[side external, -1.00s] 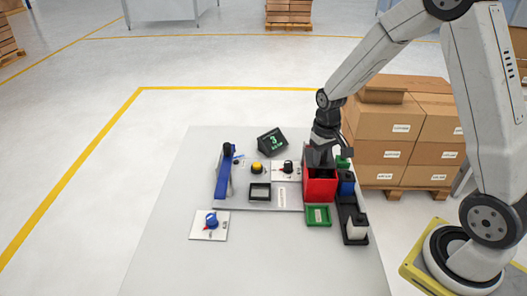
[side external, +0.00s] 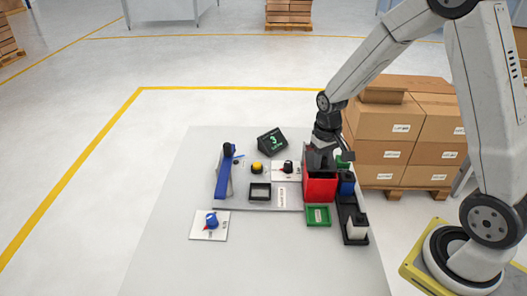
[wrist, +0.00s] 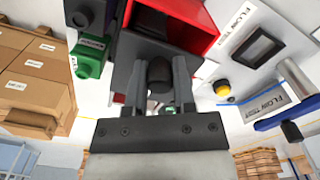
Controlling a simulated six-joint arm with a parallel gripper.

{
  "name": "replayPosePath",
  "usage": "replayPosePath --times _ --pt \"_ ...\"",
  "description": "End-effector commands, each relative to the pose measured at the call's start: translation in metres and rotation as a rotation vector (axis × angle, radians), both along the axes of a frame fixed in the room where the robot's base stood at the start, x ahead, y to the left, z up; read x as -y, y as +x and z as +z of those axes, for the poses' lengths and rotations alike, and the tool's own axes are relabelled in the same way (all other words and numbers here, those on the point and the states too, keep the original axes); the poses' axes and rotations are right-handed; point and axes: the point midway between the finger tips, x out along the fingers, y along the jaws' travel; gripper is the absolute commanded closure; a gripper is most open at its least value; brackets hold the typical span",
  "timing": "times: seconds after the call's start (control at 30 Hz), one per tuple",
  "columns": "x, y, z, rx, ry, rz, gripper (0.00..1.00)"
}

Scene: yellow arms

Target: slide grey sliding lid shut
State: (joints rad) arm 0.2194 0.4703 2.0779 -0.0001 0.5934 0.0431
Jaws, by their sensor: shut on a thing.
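A red box (side external: 320,189) stands at the right end of the grey board, its top partly open to a dark inside. The red box also shows at the top of the wrist view (wrist: 207,36). In the side view my gripper (side external: 320,160) is at the far part of the box top and hides the lid there.
A blue lever (side external: 223,174), a yellow button (side external: 257,167) and a black frame (side external: 260,192) are left of the box. A green tray (side external: 318,215) lies in front.

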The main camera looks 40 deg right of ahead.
Motion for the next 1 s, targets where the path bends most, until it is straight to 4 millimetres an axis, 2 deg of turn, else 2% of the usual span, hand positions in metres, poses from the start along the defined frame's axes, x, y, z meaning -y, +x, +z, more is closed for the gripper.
replayPosePath --times 0.4,1.0 --pt "-0.009 -0.008 0.000 0.001 0.001 0.002 0.89" --pt "-0.013 -0.012 0.000 0.000 0.001 0.001 0.89"
